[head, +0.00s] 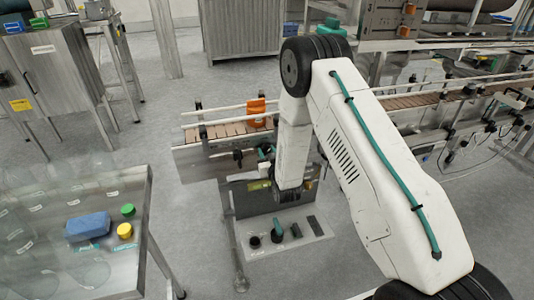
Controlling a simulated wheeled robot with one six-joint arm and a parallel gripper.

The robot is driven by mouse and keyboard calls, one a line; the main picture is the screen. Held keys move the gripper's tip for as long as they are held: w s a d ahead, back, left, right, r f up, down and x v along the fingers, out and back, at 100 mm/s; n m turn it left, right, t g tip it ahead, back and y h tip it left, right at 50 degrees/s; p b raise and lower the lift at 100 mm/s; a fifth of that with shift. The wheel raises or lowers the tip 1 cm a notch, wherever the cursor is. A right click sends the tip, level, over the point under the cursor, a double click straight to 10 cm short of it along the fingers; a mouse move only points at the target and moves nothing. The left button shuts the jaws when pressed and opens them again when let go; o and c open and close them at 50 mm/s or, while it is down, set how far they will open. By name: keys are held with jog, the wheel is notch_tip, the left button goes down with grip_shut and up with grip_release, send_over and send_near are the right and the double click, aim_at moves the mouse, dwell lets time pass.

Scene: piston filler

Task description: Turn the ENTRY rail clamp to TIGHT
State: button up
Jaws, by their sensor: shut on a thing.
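My gripper (266,153) is mostly hidden behind my white wrist; only a small teal and dark part shows beside the near side of the conveyor's entry end (222,145). It is shut at the near guide rail, on what appears to be the ENTRY rail clamp. The clamp itself, its label and its TIGHT mark are hidden or too small to read, so its turn cannot be told. A small black knob (238,155) shows on the near side of the conveyor, left of the gripper.
A control panel (290,237) with black knobs and a teal-handled switch sits below my wrist. The conveyor (420,99) continues to the right behind my arm.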

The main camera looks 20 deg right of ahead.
jog(key=m, duration=0.4)
jog(key=shift+m, duration=0.3)
jog(key=m, duration=0.4)
jog(key=shift+d+f+m, duration=0.1)
jog(key=shift+d+m, duration=0.05)
jog(key=shift+m, duration=0.15)
jog(key=o, duration=1)
jog(key=s, duration=0.8)
